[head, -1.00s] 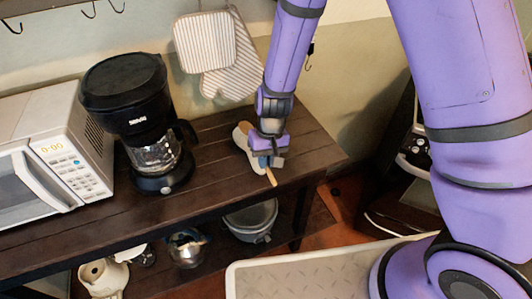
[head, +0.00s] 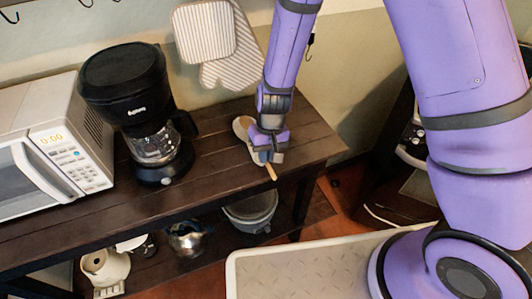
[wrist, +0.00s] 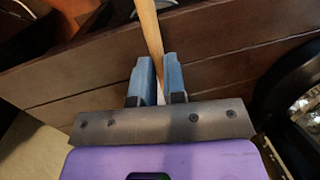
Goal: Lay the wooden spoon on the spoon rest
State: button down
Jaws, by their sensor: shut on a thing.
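The wooden spoon shows as a thin tan handle (head: 271,172) sticking out below my gripper (head: 266,157) toward the shelf's front edge. In the wrist view the handle (wrist: 149,30) runs between the two blue fingers of my gripper (wrist: 158,82), which is shut on it. The spoon rest (head: 240,127) is a pale shape on the dark shelf top, directly behind and left of my gripper, partly covered by it. The spoon's bowl is hidden or too small to make out. I cannot tell whether the spoon touches the rest.
A black coffee maker (head: 130,105) and a white microwave (head: 45,150) stand to the left on the shelf top (head: 210,165). Striped oven mitts (head: 205,40) hang behind. A pot (head: 250,212) and a kettle (head: 187,240) sit on the lower shelf. The top's right end is clear.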

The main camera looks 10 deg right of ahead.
jog(key=shift+f, duration=0.7)
jog(key=c, duration=1.1)
grip_release()
jog(key=shift+r, duration=4)
